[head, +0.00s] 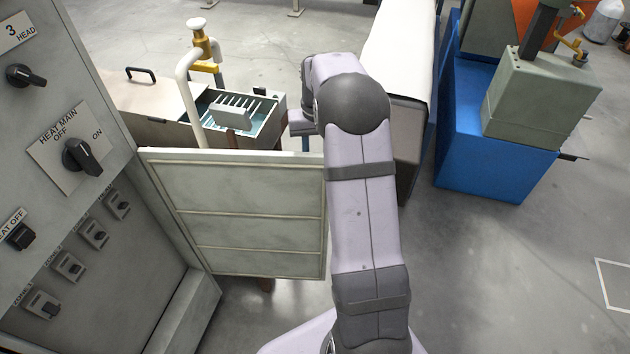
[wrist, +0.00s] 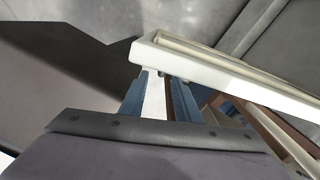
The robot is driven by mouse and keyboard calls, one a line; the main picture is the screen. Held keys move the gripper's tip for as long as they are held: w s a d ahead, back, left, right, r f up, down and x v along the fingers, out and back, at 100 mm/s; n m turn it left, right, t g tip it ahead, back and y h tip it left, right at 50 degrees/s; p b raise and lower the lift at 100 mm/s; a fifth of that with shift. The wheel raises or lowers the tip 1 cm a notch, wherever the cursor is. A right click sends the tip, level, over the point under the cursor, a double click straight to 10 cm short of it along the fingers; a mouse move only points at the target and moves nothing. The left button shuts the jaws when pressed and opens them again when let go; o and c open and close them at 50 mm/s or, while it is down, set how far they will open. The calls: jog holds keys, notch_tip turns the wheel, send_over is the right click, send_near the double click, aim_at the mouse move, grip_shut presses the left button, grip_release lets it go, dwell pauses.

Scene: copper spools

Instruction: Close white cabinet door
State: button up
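The white cabinet door (head: 248,205) stands swung open from the grey cabinet, a pale panel with raised horizontal trim. Its free edge is beside my arm in the head view. In the wrist view a pale beam that looks like the door's edge (wrist: 228,75) crosses just past the fingertips. My gripper (wrist: 160,84) has its two blue-grey fingers apart, very close to the beam's end. A bright white strip shows between them; I cannot tell if it is part of the door, nor whether the fingers touch it. In the head view the fingers are mostly hidden behind the door and wrist.
The grey cabinet (head: 60,120) with black knobs and switches is at the left. Behind the door stand a tank with a ribbed block (head: 232,115) and a white curved pipe (head: 188,95). A blue machine base (head: 490,165) is at the right. The floor at lower right is clear.

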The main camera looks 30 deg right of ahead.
jog(key=shift+w+a+f, duration=0.1)
jog(key=shift+w+f, duration=0.1)
jog(key=shift+f, duration=0.5)
jog(key=shift+s+f+p, duration=0.1)
jog(key=shift+f+p, duration=1.25)
jog(key=shift+f, duration=2.3)
grip_shut()
